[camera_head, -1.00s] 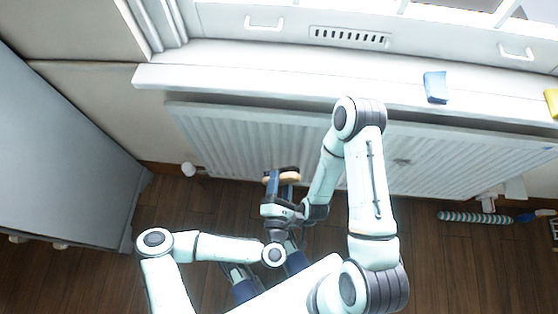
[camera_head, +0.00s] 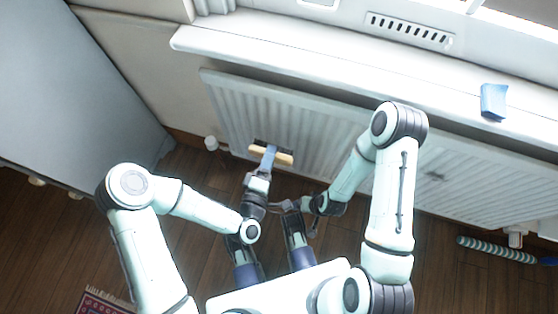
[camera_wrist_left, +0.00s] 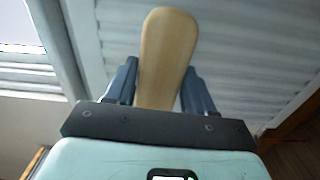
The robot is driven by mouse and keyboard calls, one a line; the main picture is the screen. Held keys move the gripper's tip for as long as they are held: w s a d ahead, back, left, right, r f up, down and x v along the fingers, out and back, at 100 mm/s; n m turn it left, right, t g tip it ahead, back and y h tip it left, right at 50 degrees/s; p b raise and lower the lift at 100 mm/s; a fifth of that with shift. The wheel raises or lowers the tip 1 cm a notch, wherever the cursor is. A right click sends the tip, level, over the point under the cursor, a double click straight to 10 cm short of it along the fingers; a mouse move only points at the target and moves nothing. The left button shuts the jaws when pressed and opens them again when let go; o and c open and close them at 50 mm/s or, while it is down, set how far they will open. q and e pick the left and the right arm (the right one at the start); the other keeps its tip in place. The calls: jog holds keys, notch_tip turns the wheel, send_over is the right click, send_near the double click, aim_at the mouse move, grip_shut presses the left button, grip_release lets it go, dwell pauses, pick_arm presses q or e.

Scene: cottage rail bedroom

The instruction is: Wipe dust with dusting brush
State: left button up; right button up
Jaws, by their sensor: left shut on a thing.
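The dusting brush (camera_head: 285,158) has a pale wooden body and a dark edge that looks like bristles. My left gripper (camera_head: 268,158) is shut on it, just in front of the white radiator (camera_head: 320,135). I cannot tell whether the brush touches the radiator. In the left wrist view, the brush's rounded wooden end (camera_wrist_left: 168,50) stands between the two dark fingers (camera_wrist_left: 160,88). A small dark patch (camera_head: 436,176) lies on the radiator, right of the brush; I cannot tell if it is dust. My right gripper (camera_head: 290,205) is low near my base, its jaws unclear.
A white windowsill (camera_head: 330,62) juts out above the radiator, with a blue block or cloth (camera_head: 493,100) on it. A grey cabinet (camera_head: 80,90) stands at left. A striped roll (camera_head: 495,248) lies on the wooden floor at right. A patterned rug (camera_head: 103,303) shows at bottom left.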

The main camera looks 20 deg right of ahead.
pick_arm(q)
send_near(280, 122)
jog(key=shift+d+x, duration=0.2)
jog(key=shift+x, duration=1.7)
jog(key=shift+s, duration=0.1)
jog(key=shift+b+x, duration=0.45)
jog(key=shift+x, duration=0.6)
jog(key=shift+s+d+f, duration=0.1)
jog(key=shift+d, duration=0.05)
jog(key=shift+s+d, duration=0.55)
jog(key=shift+d, duration=0.2)
jog(key=shift+s+d, duration=0.6)
jog(key=shift+d, duration=0.15)
jog(key=shift+w+d, duration=0.1)
jog(key=shift+w, duration=0.05)
jog(key=shift+w+a+b, duration=0.25)
jog(key=shift+w+a, duration=0.45)
jog(key=shift+a, duration=0.2)
jog(key=shift+w+a+b, duration=0.2)
jog(key=shift+w+a, duration=0.45)
jog(key=shift+a, duration=0.2)
jog(key=shift+c, duration=0.3)
jog(key=shift+s, duration=0.1)
